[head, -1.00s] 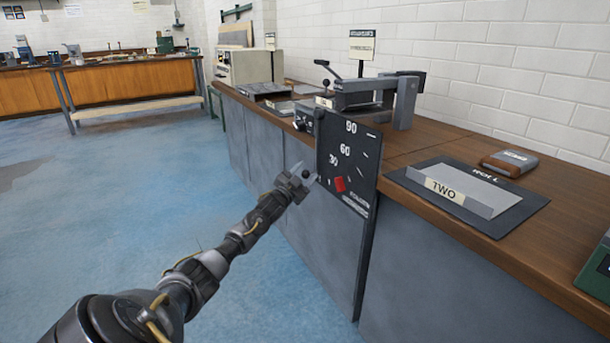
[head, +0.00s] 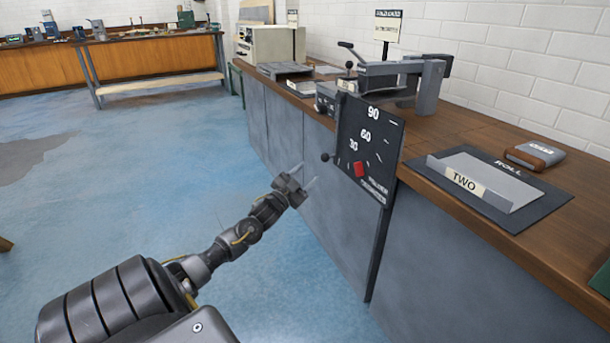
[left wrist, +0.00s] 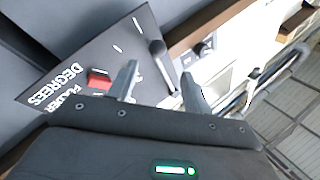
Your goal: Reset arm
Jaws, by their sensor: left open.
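My left gripper (head: 303,179) is open and empty in front of the bench, left of and a little below the black dial panel (head: 368,145). The panel is marked 30, 60 and 90 and carries a red marker (head: 359,169) near its lower part. A lever with a dark ball end (head: 325,157) sticks out at the panel's left edge, apart from the gripper. In the left wrist view the two fingers (left wrist: 160,88) stand apart, with the panel (left wrist: 75,75), the red marker (left wrist: 99,79) and the lever (left wrist: 159,50) beyond them. My right gripper is not in view.
The wooden bench top (head: 425,131) bears a grey folding machine (head: 400,82), a grey tray labelled TWO (head: 490,178) and a small brown-edged box (head: 535,155). Grey cabinet fronts (head: 330,225) stand close to my left arm. The blue floor (head: 170,170) is open to the left.

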